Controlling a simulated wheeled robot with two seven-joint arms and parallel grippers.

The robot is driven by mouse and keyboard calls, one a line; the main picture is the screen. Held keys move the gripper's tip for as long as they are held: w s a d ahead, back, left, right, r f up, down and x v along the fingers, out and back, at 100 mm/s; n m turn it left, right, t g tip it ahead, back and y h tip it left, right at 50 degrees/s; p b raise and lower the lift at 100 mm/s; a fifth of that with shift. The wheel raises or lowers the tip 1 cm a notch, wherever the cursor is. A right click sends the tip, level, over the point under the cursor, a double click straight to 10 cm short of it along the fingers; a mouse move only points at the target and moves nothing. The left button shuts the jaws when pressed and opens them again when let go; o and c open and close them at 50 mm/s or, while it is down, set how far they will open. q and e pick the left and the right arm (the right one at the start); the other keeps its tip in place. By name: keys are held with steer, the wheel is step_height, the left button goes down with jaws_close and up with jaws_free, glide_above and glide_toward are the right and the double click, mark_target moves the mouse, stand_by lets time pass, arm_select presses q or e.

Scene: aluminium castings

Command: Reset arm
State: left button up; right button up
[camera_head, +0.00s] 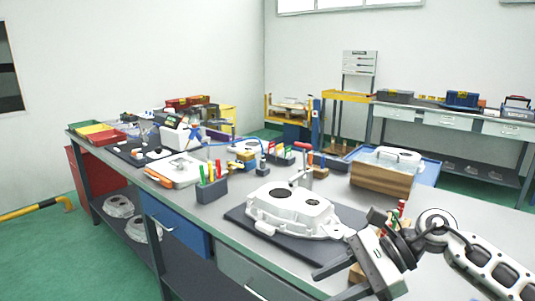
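My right arm comes in from the lower right. Its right gripper (332,283) is over the near edge of the workbench, with its two dark fingers apart and nothing visible between them. The gripper is in front of and to the right of a large silver aluminium casting (291,208). The casting lies on a dark mat (240,217) on the bench. From this view I cannot tell how high the gripper is above the bench. My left arm and gripper are not in view.
The grey workbench (214,210) also holds a box of colored-handled tools (211,190), a red-handled clamp (303,172) behind the casting and a wooden crate (381,178) at the right. Bare bench top shows right of the crate. More castings (142,228) sit on the lower shelf.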

steer(key=s+a+r+m+t+y, duration=0.1)
steer(key=s+a+m+t+y, duration=0.2)
steer(key=a+m+y, duration=0.55)
steer(key=d+f+m+t+h, duration=0.4)
steer(key=f+m+t+h, duration=0.25)
steer(key=m, duration=1.05)
steer(key=d+f+m+t+h, duration=0.45)
steer(key=m+t+h, duration=0.3)
steer(key=m, duration=0.95)
steer(key=s+d+f+m+g+h, duration=0.3)
steer(key=s+f+m+g, duration=0.3)
steer(key=s+f+m, duration=0.5)
step_height(320, 180, down, 3)
steer(key=shift+s+r, duration=0.2)
steer(key=shift+s, duration=0.65)
steer(key=shift+m+h, duration=0.25)
steer(key=shift+c, duration=0.9)
steer(key=shift+d, duration=0.15)
